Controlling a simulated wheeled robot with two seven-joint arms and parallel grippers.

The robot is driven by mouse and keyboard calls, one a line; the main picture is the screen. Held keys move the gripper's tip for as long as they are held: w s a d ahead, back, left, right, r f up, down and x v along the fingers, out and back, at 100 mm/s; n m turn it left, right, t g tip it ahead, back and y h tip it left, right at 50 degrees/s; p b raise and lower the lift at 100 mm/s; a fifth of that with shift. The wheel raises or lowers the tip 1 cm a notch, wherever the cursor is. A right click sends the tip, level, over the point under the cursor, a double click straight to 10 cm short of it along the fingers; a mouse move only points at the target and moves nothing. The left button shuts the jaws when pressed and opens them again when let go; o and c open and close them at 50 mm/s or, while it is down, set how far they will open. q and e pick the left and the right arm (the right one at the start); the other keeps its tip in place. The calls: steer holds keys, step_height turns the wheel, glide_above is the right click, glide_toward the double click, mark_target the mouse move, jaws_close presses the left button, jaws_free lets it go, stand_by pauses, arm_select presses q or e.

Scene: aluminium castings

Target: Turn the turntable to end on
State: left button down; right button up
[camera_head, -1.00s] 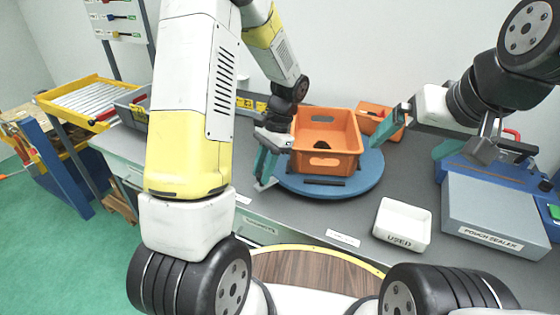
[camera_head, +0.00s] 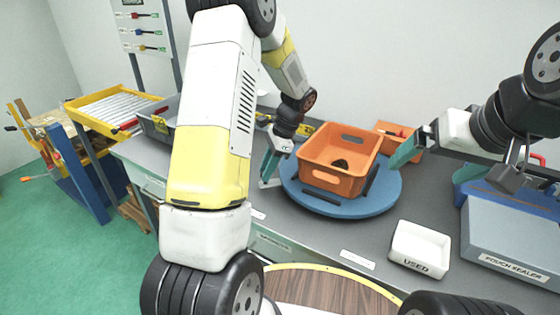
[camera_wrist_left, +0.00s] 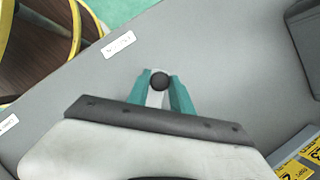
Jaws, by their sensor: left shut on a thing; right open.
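The blue round turntable (camera_head: 385,200) lies on the grey bench and carries an orange crate (camera_head: 335,182) with a dark part inside. Black bars lie on the turntable along the crate's sides. My left gripper (camera_head: 268,172) is at the turntable's left edge, pointing down. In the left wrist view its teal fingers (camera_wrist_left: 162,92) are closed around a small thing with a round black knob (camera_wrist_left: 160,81). How the knob joins the turntable is hidden. My right gripper (camera_head: 408,150) is open at the turntable's right side, near the crate; its contact with anything is unclear.
A white USED tray (camera_head: 420,247) stands front right of the turntable. A grey pouch sealer (camera_head: 510,232) stands further right. A second orange bin (camera_head: 398,133) is behind the turntable. A grey bin (camera_head: 158,128) and yellow rack (camera_head: 110,103) are at left.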

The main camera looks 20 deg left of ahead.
arm_select(q)
steer(key=shift+w+a+r, duration=0.1)
steer(key=shift+w, duration=0.2)
steer(key=c, duration=1.1)
jaws_free()
steer(key=shift+c, duration=0.2)
steer(key=v, duration=0.7)
steer(key=shift+r, duration=0.3)
